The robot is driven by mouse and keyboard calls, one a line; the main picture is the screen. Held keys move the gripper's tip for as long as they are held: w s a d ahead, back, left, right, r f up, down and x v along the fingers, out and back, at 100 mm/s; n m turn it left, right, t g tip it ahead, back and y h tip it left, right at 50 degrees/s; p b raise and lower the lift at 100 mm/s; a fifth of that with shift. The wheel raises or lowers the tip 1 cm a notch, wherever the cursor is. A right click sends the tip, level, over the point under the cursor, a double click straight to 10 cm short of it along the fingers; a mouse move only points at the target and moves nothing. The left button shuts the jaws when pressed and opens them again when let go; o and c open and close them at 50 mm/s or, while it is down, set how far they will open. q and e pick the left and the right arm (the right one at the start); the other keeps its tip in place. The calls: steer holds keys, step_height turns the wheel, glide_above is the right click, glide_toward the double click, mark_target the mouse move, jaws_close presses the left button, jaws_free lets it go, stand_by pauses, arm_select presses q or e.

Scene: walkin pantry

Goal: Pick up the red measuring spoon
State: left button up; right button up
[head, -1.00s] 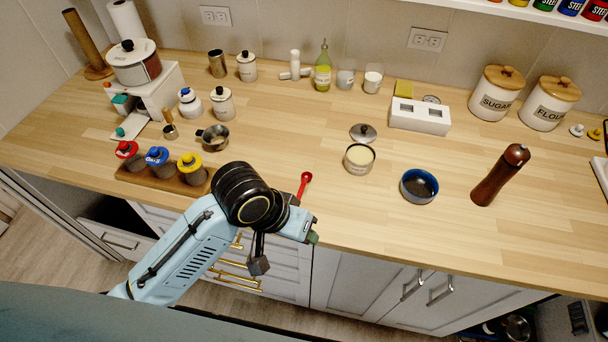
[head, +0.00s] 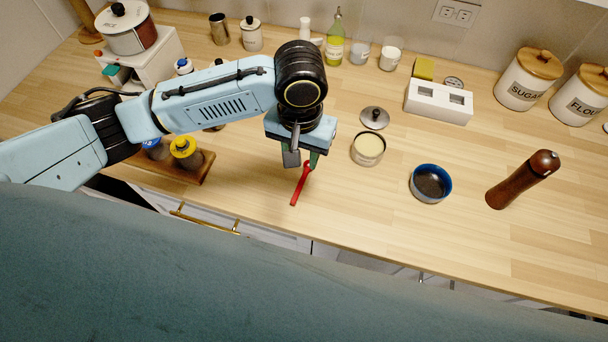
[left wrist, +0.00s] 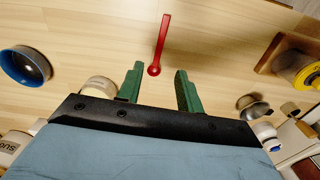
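The red measuring spoon (head: 300,186) lies flat on the wooden counter near its front edge, its handle pointing toward the front. In the left wrist view the spoon (left wrist: 161,45) lies ahead of the fingertips, with its bowl end nearest and roughly between the two finger lines. My left gripper (head: 303,164) is above the counter at the bowl end of the spoon, pointing down. Its two green fingers (left wrist: 158,80) are wide apart with nothing between them. In the head view the gripper covers part of the bowl end. My right gripper is not in view.
An open tin (head: 368,149) stands close to the right of the gripper, with a metal lid (head: 374,118) behind it. A blue bowl (head: 430,184) and a pepper mill (head: 522,180) stand further right. A wooden tray with jars (head: 200,168) is at left. Counter around the spoon is clear.

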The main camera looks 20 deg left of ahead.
arm_select(q)
glide_above(301, 184)
steer(key=f, duration=0.4)
steer(key=shift+w+f, duration=0.2)
steer(key=shift+w, duration=0.15)
steer(key=f, duration=0.5)
steer(key=shift+s+b, duration=0.25)
steer(key=shift+b, duration=0.05)
jaws_close()
